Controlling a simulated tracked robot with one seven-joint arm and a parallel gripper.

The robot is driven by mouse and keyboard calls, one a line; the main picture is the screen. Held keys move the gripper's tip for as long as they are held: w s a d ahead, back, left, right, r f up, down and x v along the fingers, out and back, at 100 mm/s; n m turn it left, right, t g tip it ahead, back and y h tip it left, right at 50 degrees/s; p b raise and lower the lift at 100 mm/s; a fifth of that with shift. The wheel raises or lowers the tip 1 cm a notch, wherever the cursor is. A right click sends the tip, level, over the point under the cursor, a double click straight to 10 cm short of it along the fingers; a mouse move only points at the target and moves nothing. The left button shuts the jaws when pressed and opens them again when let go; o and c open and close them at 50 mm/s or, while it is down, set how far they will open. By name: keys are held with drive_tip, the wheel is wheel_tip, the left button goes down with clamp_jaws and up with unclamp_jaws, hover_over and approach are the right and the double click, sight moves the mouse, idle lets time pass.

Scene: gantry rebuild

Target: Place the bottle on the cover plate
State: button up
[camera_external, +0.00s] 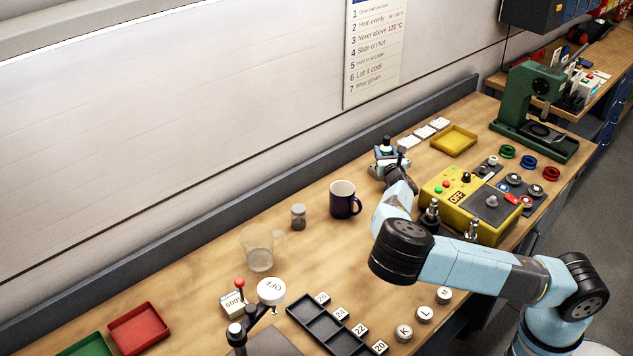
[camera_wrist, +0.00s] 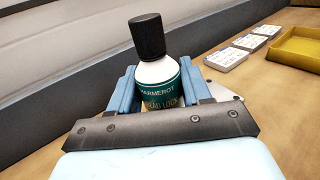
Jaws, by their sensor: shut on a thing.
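The bottle (camera_wrist: 158,84) is white with a dark teal label and a black cap. It stands nearly upright between the blue fingers of my gripper (camera_wrist: 157,96), which is shut on it. In the external view the bottle's dark cap (camera_external: 385,143) shows above my gripper (camera_external: 388,160), near the back edge of the bench. The bottle's base is hidden, so I cannot tell whether it touches anything. A pale grey metal piece (camera_wrist: 222,91) shows beside the right finger; I cannot tell whether it is the cover plate.
A dark blue mug (camera_external: 344,200) stands left of my gripper. White blocks (camera_wrist: 226,58) and a yellow tray (camera_external: 453,140) lie to its right. A yellow control box (camera_external: 436,190) stands in front, near my arm. A grey back rail (camera_external: 290,190) runs along the wall.

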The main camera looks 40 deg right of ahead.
drive_tip(key=shift+f, duration=0.35)
drive_tip(key=shift+f, duration=0.1)
drive_tip(key=o, duration=1.1)
drive_tip(key=v, duration=1.2)
drive_tip(key=shift+d, duration=0.1)
